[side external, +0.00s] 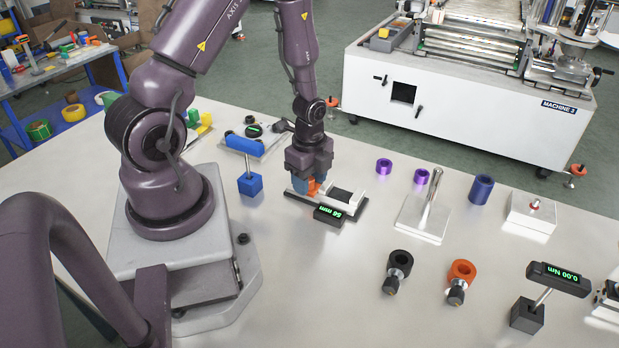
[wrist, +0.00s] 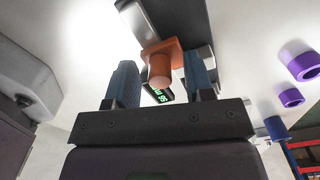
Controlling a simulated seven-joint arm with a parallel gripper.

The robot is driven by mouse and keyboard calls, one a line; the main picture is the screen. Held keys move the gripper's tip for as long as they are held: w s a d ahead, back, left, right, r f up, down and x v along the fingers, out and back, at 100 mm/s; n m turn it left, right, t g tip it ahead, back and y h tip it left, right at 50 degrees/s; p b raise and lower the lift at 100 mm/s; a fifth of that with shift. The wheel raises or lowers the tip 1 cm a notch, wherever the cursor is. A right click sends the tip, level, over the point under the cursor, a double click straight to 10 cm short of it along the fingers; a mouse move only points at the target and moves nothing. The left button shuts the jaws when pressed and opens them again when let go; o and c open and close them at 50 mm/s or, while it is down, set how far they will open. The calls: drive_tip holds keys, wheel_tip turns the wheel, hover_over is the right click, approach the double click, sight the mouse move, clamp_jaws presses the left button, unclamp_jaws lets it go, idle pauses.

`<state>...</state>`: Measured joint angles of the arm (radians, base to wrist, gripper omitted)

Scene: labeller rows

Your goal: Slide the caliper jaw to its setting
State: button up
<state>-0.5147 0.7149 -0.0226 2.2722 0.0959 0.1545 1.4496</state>
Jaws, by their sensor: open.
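The caliper (side external: 352,205) lies on the bench, a dark rail with pale metal jaws and a small black display (side external: 327,214). The green digits look like 56 mm, seen upside down. An orange sliding piece with a round knob (wrist: 160,70) sits on the rail; only a bit of it shows in the side view (side external: 313,186). My gripper (side external: 311,185) is down over the caliper's left part. In the wrist view its two blue fingers (wrist: 160,82) stand on either side of the orange knob, with a visible gap on each side.
A blue block with a post (side external: 249,184) stands left of the caliper. Two purple rings (side external: 384,166), a metal plate with a lever (side external: 424,222) and a dark blue cylinder (side external: 481,189) are to the right. Black and orange ring clamps (side external: 461,272) lie nearer.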

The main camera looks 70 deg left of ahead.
sight(332, 200)
clamp_jaws()
drive_tip(key=w+d, duration=0.4)
unclamp_jaws()
drive_tip(key=shift+r, duration=0.15)
wheel_tip(332, 200, up, 13)
idle(0.7)
